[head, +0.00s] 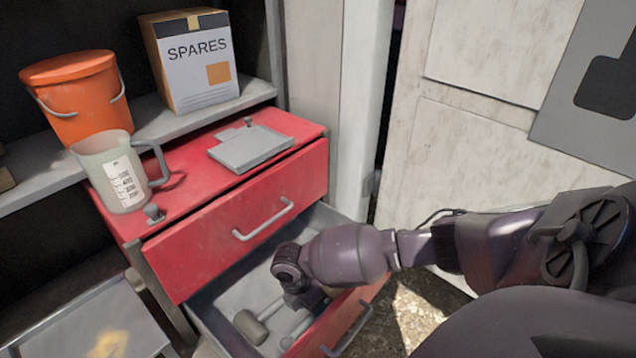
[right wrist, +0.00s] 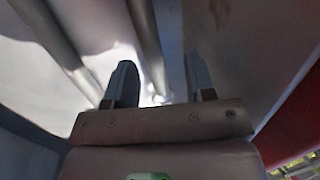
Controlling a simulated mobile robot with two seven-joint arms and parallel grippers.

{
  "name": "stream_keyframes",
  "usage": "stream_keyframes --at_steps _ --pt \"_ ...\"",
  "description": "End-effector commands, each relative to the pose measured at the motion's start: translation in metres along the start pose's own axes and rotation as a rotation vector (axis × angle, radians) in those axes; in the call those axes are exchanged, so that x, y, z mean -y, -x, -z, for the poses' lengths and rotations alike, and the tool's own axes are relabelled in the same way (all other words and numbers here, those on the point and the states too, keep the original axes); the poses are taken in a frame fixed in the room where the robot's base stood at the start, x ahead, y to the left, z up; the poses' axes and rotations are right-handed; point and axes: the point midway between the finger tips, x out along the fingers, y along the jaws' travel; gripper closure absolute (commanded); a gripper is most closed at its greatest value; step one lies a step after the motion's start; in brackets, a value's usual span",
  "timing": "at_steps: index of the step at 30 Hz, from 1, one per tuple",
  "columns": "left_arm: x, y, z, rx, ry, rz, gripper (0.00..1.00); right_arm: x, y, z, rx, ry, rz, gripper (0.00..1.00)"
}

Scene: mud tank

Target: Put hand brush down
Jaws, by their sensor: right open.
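My right arm reaches down into the open lower drawer (head: 216,318) of the red cabinet. My right gripper (right wrist: 160,82) is low inside it, with its two dark fingers apart. In the right wrist view, one pale rod-like handle (right wrist: 147,42) runs between the fingers and another (right wrist: 62,52) lies to their left. I cannot tell which of these, if either, belongs to the hand brush; no bristles show. In the head view, a grey mallet-like head (head: 250,327) lies in the drawer, and my wrist hides part of what is beside it. My left gripper is out of view.
The closed upper red drawer (head: 240,225) overhangs the drawer's back. On the cabinet top are a measuring jug (head: 122,178) and a grey flat plate (head: 250,147). An orange bucket (head: 75,95) and a SPARES box (head: 197,60) stand on the shelf. A pale panel (head: 470,150) is at right.

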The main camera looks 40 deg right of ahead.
Motion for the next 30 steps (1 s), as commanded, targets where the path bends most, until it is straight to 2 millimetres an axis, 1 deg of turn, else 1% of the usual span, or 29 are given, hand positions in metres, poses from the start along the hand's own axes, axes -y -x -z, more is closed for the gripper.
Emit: stream_keyframes --at_steps 1,3,9,12,17,30 --pt "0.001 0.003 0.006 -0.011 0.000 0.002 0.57 -0.002 0.018 -0.001 0.001 -0.001 -0.012 0.50" --pt "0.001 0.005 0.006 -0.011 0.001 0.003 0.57 -0.002 0.031 -0.001 0.001 -0.002 -0.011 0.50" --pt "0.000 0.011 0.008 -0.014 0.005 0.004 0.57 -0.001 0.061 -0.001 0.001 -0.001 -0.008 0.50" --pt "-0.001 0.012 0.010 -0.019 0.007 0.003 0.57 -0.001 0.069 -0.001 0.001 -0.001 -0.006 0.50" --pt "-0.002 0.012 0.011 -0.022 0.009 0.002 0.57 0.000 0.074 0.000 0.000 -0.001 -0.002 0.50" --pt "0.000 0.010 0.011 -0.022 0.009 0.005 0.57 0.000 0.073 0.000 0.000 0.000 -0.001 0.50"
